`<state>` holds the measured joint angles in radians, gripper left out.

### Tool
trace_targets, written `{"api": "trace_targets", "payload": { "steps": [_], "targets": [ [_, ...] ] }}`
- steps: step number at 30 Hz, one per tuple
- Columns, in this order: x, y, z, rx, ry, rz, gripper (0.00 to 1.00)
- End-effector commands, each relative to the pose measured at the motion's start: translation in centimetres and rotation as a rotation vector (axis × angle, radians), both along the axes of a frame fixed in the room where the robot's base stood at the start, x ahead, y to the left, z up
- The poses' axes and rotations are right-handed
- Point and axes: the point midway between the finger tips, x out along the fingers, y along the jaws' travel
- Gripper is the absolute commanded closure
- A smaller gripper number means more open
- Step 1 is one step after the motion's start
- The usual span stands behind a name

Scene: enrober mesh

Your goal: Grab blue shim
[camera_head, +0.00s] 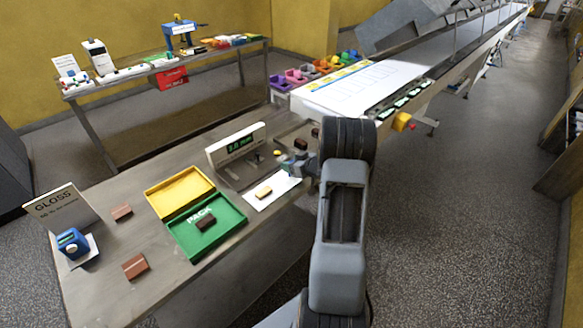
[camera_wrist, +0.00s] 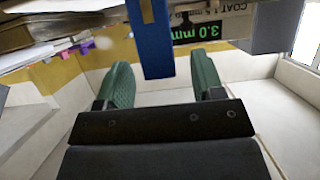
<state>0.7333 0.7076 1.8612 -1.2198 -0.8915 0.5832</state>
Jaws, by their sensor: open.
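The blue shim (camera_wrist: 151,45) is an upright flat blue strip at the top middle of the wrist view. Its lower end reaches into the space between the fingers of my gripper (camera_wrist: 161,60). The shim's upper part runs out of the frame. In the head view, I cannot make out the shim clearly near my gripper, beside the "3.0 mm" display (camera_head: 238,146).
An open yellow and green box (camera_head: 222,239) with a brown bar inside lies on the workbench (camera_head: 180,284). A white card (camera_head: 283,184) holds a tan bar. A GLOSS sign (camera_head: 62,208) and blue device (camera_head: 72,242) stand at left. The conveyor (camera_head: 402,72) lies beyond.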

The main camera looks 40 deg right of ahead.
Motion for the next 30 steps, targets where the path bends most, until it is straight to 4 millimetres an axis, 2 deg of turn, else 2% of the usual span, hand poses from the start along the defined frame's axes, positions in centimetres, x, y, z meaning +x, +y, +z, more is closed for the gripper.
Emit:
{"api": "trace_targets", "payload": {
  "steps": [4, 11, 27, 30],
  "targets": [
    [0.81, 0.17, -0.35, 0.001, 0.000, 0.000, 0.38],
    [0.90, 0.17, -0.40, 0.000, 0.000, -0.001, 0.38],
    [0.86, 0.16, -0.39, 0.001, 0.000, -0.001, 0.89],
    [0.87, 0.16, -0.38, 0.000, 0.000, -0.001, 0.91]
  ]
}}
